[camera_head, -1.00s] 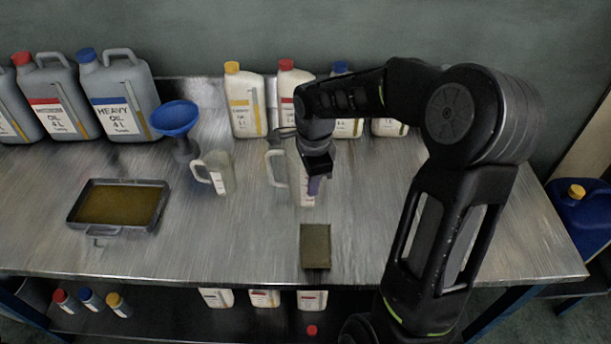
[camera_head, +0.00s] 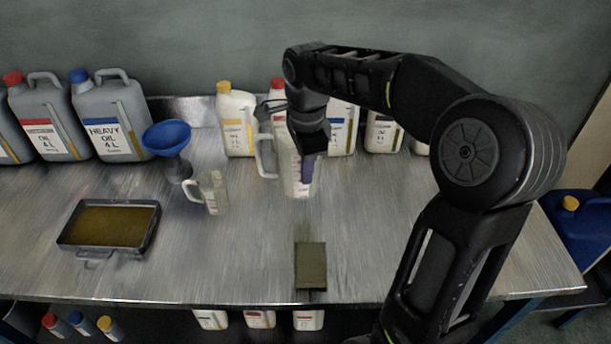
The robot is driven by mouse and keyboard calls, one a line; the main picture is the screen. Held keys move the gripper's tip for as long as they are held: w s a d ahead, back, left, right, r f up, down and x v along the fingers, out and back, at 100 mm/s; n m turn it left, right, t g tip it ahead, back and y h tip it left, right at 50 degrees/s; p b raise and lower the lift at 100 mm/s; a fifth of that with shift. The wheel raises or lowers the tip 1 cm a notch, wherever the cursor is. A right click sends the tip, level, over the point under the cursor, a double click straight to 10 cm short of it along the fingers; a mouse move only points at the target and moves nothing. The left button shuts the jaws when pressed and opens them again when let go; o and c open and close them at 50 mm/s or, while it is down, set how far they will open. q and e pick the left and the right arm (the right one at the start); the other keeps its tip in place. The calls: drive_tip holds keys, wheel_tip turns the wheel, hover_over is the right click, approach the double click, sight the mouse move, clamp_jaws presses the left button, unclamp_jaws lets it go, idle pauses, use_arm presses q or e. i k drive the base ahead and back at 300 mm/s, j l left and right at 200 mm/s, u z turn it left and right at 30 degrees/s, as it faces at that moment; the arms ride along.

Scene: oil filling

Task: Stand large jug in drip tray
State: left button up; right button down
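The large clear jug (camera_head: 287,180) with a pale handle on its left is upright and appears raised a little off the bench. The dark drip tray (camera_head: 153,232), with brown-yellow liquid or lining inside, lies at the left of the bench, well away from the jug. My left gripper is not in view.
A smaller jug (camera_head: 215,193) and a blue funnel (camera_head: 167,138) stand between the large jug and the tray. A brown block (camera_head: 310,266) lies near the front edge. Oil containers (camera_head: 113,120) line the back.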

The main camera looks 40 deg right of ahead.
sight(95, 230)
drive_tip(key=k, duration=1)
